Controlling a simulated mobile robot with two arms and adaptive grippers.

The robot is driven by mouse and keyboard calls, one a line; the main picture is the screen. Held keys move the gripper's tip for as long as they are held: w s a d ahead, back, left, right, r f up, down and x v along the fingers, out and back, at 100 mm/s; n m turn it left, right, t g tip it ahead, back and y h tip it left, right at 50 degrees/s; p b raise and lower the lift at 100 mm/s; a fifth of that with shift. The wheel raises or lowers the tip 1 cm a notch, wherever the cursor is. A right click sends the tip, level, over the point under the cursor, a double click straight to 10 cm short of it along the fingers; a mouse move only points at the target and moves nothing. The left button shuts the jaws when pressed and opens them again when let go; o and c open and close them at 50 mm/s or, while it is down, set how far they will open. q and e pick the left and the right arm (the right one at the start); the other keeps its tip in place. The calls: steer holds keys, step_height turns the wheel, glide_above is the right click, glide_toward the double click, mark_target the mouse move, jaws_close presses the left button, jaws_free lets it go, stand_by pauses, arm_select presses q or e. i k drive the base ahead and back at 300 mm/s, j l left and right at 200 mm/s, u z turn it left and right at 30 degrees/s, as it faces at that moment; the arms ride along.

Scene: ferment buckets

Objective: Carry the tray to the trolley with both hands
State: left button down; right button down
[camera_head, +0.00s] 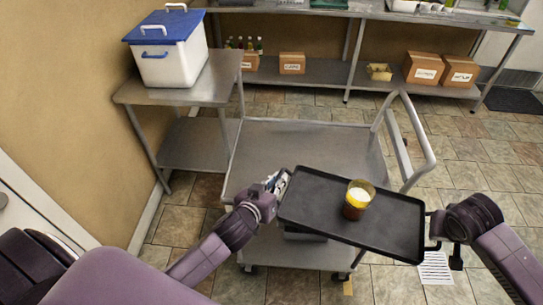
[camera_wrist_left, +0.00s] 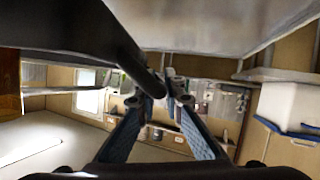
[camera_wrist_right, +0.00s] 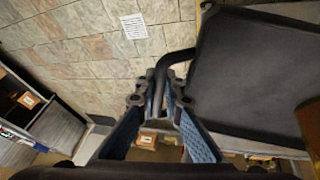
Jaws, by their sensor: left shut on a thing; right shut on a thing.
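The black tray (camera_head: 310,205) is held up in front of me, slightly tilted in the picture, lower at its right end. A glass with yellow and dark amber contents (camera_head: 357,198) stands on it, right of its middle. My left gripper (camera_head: 279,183) is shut on the tray's left handle, which also shows between the fingers in the left wrist view (camera_wrist_left: 150,82). My right gripper (camera_head: 436,228) is shut on the right handle, seen in the right wrist view (camera_wrist_right: 172,62). The grey trolley (camera_head: 300,145) stands ahead; the tray overlaps its near end in the picture and hides part of it.
The trolley's top is bare where visible; its push handle (camera_head: 415,140) rises on the right. A side table (camera_head: 190,92) at left bears a white box with a blue lid (camera_head: 170,62). A rear bench holds cardboard boxes (camera_head: 424,69) on its shelf. A paper sheet (camera_head: 435,268) lies on the floor.

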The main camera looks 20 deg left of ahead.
mark_target(307, 158)
steer(key=i+j+u, duration=0.1)
steer(key=i+u, duration=0.3)
steer(key=i+l+u, duration=0.15)
steer(key=i, duration=0.3)
